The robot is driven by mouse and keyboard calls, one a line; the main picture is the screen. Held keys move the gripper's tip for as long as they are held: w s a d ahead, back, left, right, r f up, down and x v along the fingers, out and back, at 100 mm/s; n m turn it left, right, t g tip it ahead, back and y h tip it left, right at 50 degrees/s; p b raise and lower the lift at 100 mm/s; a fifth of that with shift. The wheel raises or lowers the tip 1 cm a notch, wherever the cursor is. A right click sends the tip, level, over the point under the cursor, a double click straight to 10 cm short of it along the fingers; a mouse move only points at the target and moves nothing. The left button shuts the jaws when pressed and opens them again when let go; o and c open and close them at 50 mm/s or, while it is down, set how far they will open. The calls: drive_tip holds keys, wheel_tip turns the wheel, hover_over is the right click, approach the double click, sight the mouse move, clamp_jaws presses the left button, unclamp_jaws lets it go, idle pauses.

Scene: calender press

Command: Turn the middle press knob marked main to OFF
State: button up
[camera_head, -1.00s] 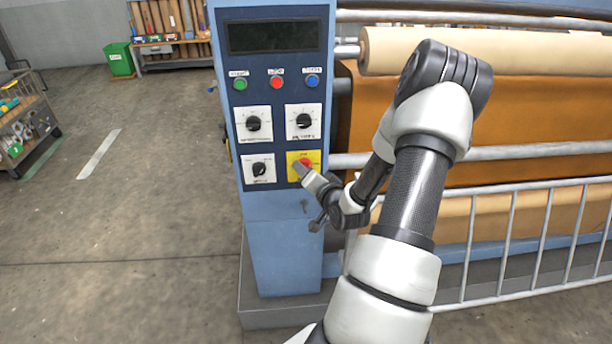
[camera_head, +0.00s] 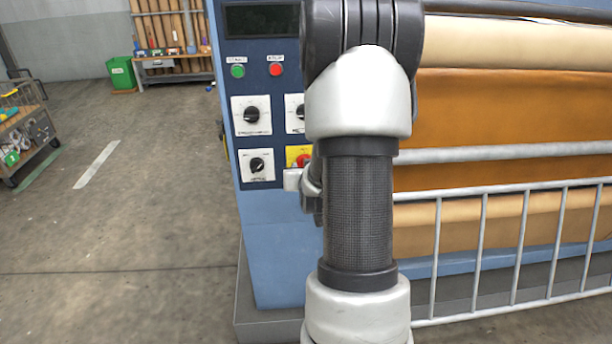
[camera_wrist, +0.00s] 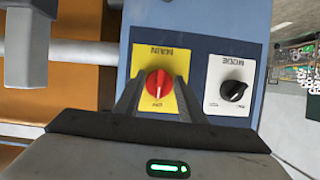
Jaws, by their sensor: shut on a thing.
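The red main knob (camera_wrist: 158,83) sits on a yellow plate (camera_wrist: 170,57) marked MAIN, upside down in the wrist view. My gripper (camera_wrist: 158,88) has one finger on each side of the knob and is shut on it. A pale mark on the knob points toward the bottom of the wrist picture; the small position labels are too blurred to read surely. In the head view the red knob (camera_head: 303,160) and yellow plate (camera_head: 293,151) show only in part, behind my arm, and my fingers are hidden there.
The black MODE knob (camera_wrist: 234,91) is close beside the yellow plate; it also shows in the head view (camera_head: 257,165). Two dials, the nearer one (camera_head: 251,115) plain to see, sit above. A metal guard rail (camera_head: 480,240) and rollers lie right.

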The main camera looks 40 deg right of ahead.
idle(0.4)
drive_tip(key=o, duration=1)
drive_tip(key=shift+o, duration=0.2)
